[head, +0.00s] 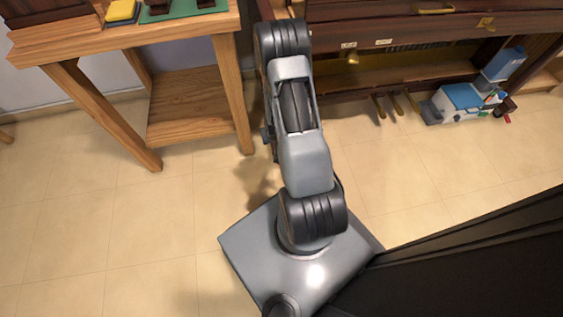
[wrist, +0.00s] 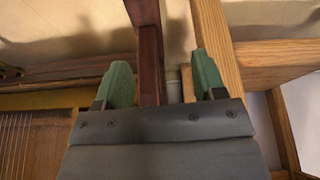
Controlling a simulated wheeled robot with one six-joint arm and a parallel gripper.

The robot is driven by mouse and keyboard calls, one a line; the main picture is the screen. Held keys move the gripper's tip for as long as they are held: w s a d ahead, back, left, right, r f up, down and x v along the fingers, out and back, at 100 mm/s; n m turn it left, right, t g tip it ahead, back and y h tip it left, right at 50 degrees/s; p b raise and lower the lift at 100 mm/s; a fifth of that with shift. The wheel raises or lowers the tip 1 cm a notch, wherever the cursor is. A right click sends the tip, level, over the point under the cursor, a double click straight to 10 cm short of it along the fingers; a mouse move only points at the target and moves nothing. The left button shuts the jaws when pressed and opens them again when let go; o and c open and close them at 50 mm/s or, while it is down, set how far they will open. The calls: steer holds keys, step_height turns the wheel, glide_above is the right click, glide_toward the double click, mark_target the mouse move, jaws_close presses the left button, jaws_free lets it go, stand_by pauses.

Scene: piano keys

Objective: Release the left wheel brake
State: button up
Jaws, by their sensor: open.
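The piano (head: 420,28) stands at the upper right in the head view, its dark red-brown case open at the front. My gripper (wrist: 163,72) shows in the wrist view with its two green-tipped fingers apart. A dark red-brown wooden post (wrist: 150,55) shows between the fingers; I cannot tell whether either finger touches it. In the head view my arm hides the gripper and the piano's left lower corner. I cannot make out the left wheel or its brake in either view.
A wooden bench (head: 190,100) stands left of my arm; a wooden upright (wrist: 218,45) is close to the right finger. Brass pedals (head: 395,106) and a blue-and-white machine (head: 462,100) are under the piano's front. Tiled floor (head: 90,220) is clear at the lower left.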

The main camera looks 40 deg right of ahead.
steer(key=s+d+f+m, duration=0.15)
steer(key=s+f, duration=0.35)
steer(key=f, duration=0.6)
steer(key=shift+n, duration=0.25)
steer(key=b+x, duration=0.3)
steer(key=x, duration=0.3)
steer(key=b+x, duration=0.4)
steer(key=x, duration=0.3)
steer(key=shift+w+d+f, duration=0.2)
steer(key=shift+w+d, duration=0.05)
steer(key=shift+w, duration=0.05)
steer(key=shift+c, duration=0.2)
